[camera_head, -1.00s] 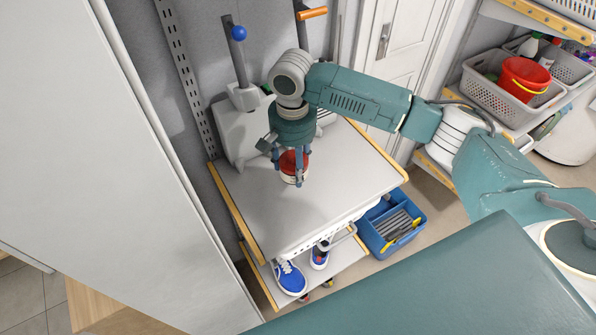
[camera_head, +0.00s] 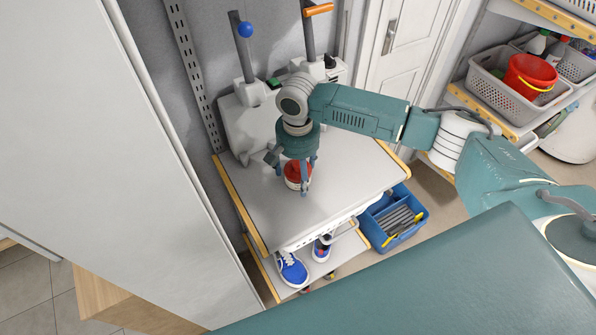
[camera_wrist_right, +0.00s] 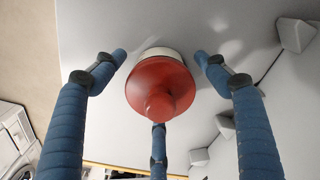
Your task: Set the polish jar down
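The polish jar (camera_head: 292,177), red-lidded with a pale body, stands upright on the grey shelf top (camera_head: 330,205). In the right wrist view its round red lid and knob (camera_wrist_right: 160,88) are seen from above. My right gripper (camera_head: 297,183) is directly over the jar, its three blue fingers pointing down around it. In the wrist view the left and right fingertips stand slightly apart from the jar's sides, with gaps showing. The third finger's contact is unclear. My left gripper is not in view.
Blue sneakers (camera_head: 291,270) sit on the lower shelf. A blue caddy (camera_head: 393,240) stands at right. The shelf top's front is clear.

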